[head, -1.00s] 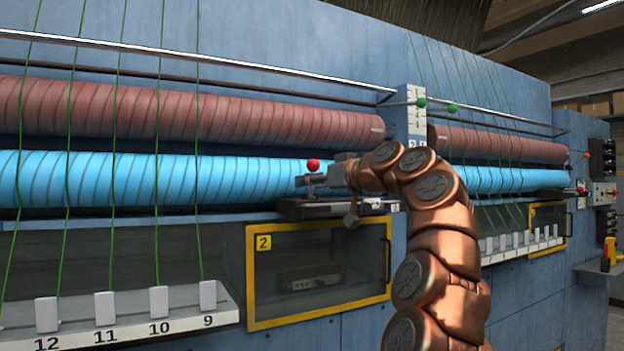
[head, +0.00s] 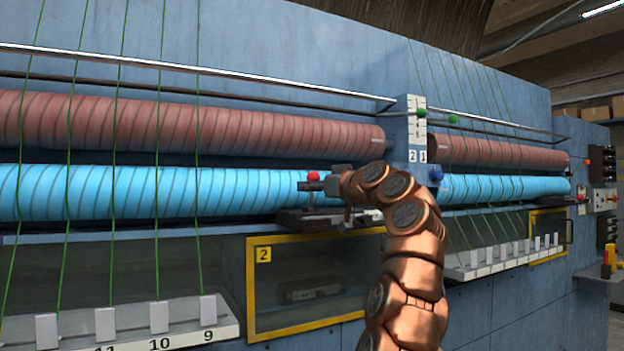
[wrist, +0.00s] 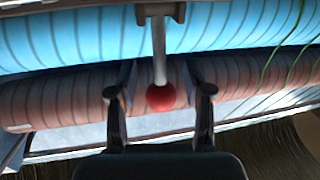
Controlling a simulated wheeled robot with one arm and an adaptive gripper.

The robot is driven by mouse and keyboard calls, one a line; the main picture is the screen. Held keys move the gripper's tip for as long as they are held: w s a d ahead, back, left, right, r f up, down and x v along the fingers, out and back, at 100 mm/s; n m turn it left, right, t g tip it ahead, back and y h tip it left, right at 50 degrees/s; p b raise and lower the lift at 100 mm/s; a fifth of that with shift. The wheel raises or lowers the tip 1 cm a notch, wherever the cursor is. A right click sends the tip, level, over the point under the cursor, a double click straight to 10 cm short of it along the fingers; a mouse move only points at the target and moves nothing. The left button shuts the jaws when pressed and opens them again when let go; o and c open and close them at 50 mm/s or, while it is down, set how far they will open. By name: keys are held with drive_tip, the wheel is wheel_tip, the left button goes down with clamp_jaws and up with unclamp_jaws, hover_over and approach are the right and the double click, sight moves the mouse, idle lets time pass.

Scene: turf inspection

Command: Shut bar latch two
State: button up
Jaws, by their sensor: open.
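The red ball knob (head: 313,176) of a bar latch stands in front of the blue roller, above the yellow-framed window marked 2 (head: 263,255). Its dark base (head: 308,219) sits on the ledge below. My gripper (head: 312,187) is at the knob, with a finger partly in front of its lower side. In the wrist view, the red ball knob (wrist: 160,97) on its pale rod (wrist: 158,50) lies between the two spread fingers of my gripper (wrist: 160,92), with a gap on either side. My arm hides part of the latch in the head view.
The light-blue roller (head: 150,190) and red-brown roller (head: 200,125) run close behind my gripper. Green threads hang down to a numbered white rail (head: 190,335). A blue knob (head: 436,174) stands right of my arm. A metal rail (head: 250,78) runs above.

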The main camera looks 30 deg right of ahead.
drive_tip(key=shift+w, duration=0.4)
clamp_jaws()
drive_tip(key=shift+s+r, duration=0.1)
idle(0.5)
